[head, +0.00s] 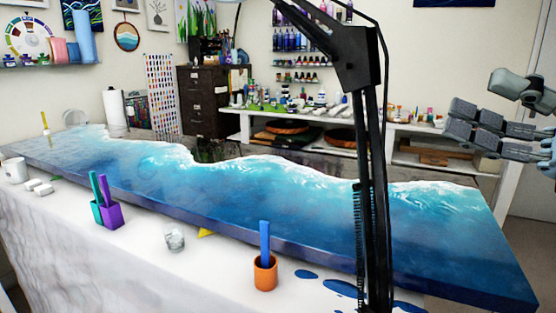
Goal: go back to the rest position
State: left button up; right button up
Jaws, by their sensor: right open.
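My right gripper (455,122) is at the right edge of the head view, grey, with its fingers pointing left. Its fingers are spread open and nothing shows between them. It appears raised, in front of the back shelf and over the far right part of the resin table in the picture. It looks apart from the table. My left gripper is not in view.
The long blue wave-patterned resin table (270,205) fills the middle. A black jointed lamp arm (370,150) stands upright in front of it. Orange (265,273), purple (109,215) and teal cups, a clear glass (175,240) and a white mug (15,170) stand along the near side.

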jog(key=w+d+f+m+t+h, duration=0.35)
jog(key=m+t+h, duration=0.3)
jog(key=m, duration=0.45)
jog(key=w+d+f+m+t+h, duration=0.2)
jog(key=w+m+t+h, duration=0.25)
jog(key=m+h, duration=0.4)
jog(key=s+d+f+m+g+h, duration=0.2)
jog(key=s+f+m+g+h, duration=0.1)
jog(key=f+m, duration=0.4)
jog(key=s+d+f+m+g+h, duration=0.2)
jog(key=s+f+m+h, duration=0.15)
jog(key=f+m, duration=0.4)
jog(key=s+a+f+m+g, duration=0.2)
jog(key=s+f+m+g, duration=0.3)
jog(key=s, duration=0.3)
jog(key=s+a+f+m+g, duration=0.2)
jog(key=s+f+g, duration=0.35)
jog(key=s, duration=0.35)
jog(key=s+d+f+g+b, duration=0.1)
jog(key=s+d+f+b, duration=0.15)
jog(key=f, duration=1.45)
jog(key=s+d+f+b, duration=0.1)
jog(key=f+b, duration=0.2)
jog(key=f, duration=1.5)
jog(key=s+f+g+b, duration=0.1)
jog(key=s+f+b, duration=0.1)
jog(key=s+f, duration=1.4)
jog(key=shift+s+d+f+m+b, duration=0.25)
jog(key=shift+s+m+b, duration=0.15)
jog(key=shift+s, duration=0.15)
